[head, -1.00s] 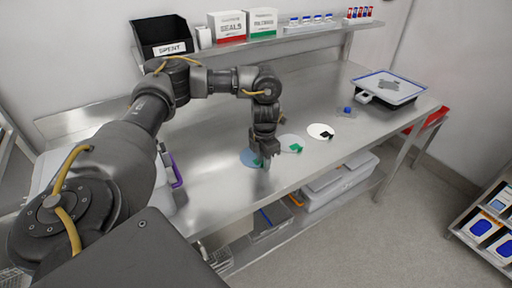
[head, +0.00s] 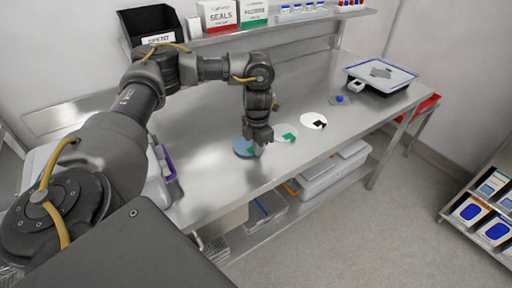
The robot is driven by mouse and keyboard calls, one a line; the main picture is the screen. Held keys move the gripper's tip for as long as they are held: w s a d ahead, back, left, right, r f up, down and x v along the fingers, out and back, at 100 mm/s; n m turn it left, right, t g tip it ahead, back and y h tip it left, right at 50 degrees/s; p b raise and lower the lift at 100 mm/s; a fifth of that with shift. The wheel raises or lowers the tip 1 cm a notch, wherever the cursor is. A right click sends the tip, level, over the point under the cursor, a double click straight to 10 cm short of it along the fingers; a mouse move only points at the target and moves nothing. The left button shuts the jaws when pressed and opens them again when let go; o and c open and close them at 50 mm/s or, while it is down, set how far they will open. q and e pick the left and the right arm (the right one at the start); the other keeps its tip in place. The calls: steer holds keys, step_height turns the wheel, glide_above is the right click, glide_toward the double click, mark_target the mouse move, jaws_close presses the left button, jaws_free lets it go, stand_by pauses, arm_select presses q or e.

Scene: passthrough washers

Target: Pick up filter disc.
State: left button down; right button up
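Three round discs lie in a row on the steel table. The blue disc (head: 242,147) is nearest and partly hidden behind my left gripper. A pale disc with a green mark (head: 284,133) lies to its right, and a white disc with a black mark (head: 313,120) lies farther right. My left gripper (head: 258,149) points down at the right part of the blue disc. Its fingers are small and dark here, so I cannot tell whether they are apart or hold the disc's edge. My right gripper is out of view.
The steel table (head: 215,180) has free room in the middle. A blue-rimmed tray device (head: 380,76) stands at the far right, with a small blue-knobbed item (head: 339,100) before it. A black SPENT bin (head: 152,24) and boxes stand on the back shelf. A purple-handled container is at left.

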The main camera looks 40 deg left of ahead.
arm_select(q)
step_height(320, 180, up, 3)
steer(key=shift+f, duration=0.1)
steer(key=s+d+r+b, duration=0.1)
steer(key=s+d+r, duration=0.6)
steer(key=d, duration=0.5)
step_height(320, 180, up, 2)
steer(key=shift+s+r, duration=0.2)
